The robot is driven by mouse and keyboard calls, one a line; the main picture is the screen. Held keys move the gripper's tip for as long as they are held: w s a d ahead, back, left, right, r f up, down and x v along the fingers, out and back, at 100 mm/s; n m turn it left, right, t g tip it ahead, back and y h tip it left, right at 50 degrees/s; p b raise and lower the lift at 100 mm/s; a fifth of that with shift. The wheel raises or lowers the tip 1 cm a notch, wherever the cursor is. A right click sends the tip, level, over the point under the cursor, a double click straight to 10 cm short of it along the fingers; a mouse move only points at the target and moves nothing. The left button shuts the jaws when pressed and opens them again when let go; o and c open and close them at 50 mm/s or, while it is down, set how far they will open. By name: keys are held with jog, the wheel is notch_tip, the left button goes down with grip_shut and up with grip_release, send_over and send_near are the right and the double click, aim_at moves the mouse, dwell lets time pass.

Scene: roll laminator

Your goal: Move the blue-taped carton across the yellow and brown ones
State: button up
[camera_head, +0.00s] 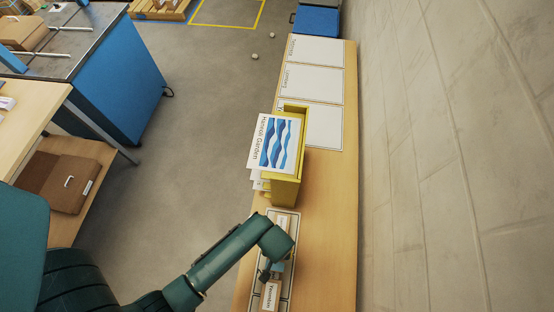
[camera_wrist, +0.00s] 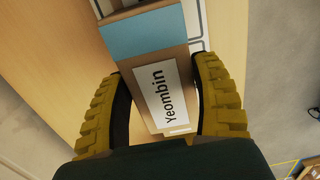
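The blue-taped carton (camera_wrist: 140,70) is brown, with a pale blue band and a white "Yeombin" label, and lies between my fingers in the wrist view. In the head view its labelled end (camera_head: 270,296) shows at the bottom of the table, partly hidden by my arm. My gripper (camera_wrist: 160,66) has one yellow-ribbed finger along each side of the carton. I cannot tell whether the fingers press on it.
The carton is in a white outlined area on the narrow wooden table (camera_head: 327,210). White marked panels (camera_head: 313,83) lie empty at the far end. A wall (camera_head: 430,150) runs along the right. A blue cabinet (camera_head: 120,90) and brown case (camera_head: 68,184) are at left.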

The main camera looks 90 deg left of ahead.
jog(key=o, duration=0.4)
jog(key=shift+o, duration=0.2)
notch_tip(320, 180, up, 12)
